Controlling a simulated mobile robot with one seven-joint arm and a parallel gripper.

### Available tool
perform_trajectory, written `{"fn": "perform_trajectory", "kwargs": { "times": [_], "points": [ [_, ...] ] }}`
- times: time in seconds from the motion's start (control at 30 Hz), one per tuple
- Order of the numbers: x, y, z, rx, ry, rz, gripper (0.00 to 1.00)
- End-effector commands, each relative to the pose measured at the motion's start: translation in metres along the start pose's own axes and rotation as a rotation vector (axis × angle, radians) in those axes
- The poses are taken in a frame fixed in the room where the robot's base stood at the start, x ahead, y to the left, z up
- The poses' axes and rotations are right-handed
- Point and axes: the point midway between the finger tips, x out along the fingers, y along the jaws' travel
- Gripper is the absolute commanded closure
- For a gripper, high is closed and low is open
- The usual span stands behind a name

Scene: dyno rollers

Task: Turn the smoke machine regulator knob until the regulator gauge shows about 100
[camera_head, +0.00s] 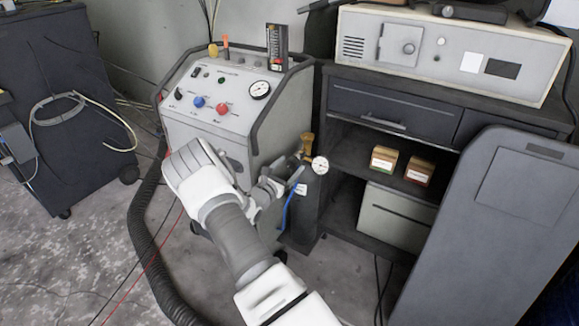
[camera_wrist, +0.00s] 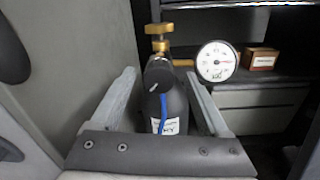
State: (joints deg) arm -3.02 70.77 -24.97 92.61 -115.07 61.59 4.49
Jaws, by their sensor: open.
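The regulator sits on a dark gas bottle (camera_head: 306,204) beside the smoke machine (camera_head: 207,130). In the wrist view its dark round knob (camera_wrist: 158,76) with a pale mark faces me, below a brass valve (camera_wrist: 158,40). The white regulator gauge (camera_wrist: 216,61) is to the knob's right, and also shows in the head view (camera_head: 320,165); its needle is too small to read surely. My gripper (camera_wrist: 161,78) is open and empty, with one finger on each side of the knob in the picture. I cannot tell whether they touch it. In the head view my gripper (camera_head: 284,182) hides the knob.
The smoke machine's panel has several knobs and another gauge (camera_head: 259,90). A dark shelf with small boxes (camera_head: 384,158) stands behind the bottle at the right. A blue hose (camera_head: 287,208) runs down by the bottle. A thick black hose (camera_head: 146,232) lies on the floor at left.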

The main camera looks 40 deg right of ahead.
Motion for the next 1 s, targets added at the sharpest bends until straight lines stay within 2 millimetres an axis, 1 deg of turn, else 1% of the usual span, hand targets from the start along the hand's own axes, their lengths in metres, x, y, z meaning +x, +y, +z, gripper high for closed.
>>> {"fn": "perform_trajectory", "kwargs": {
  "times": [0.17, 0.5, 0.63, 0.7, 0.8, 1.0],
  "points": [
    [-0.029, 0.002, 0.002, -0.002, 0.003, 0.004, 0.21],
    [-0.113, 0.002, 0.002, -0.001, 0.003, 0.004, 0.21],
    [-0.139, 0.002, 0.002, -0.002, 0.002, 0.005, 0.21],
    [-0.150, 0.001, 0.001, -0.001, 0.002, 0.004, 0.21],
    [-0.162, 0.001, 0.001, 0.000, 0.002, 0.002, 0.21],
    [-0.171, 0.000, 0.000, 0.000, 0.000, 0.002, 0.21]
  ]
}}
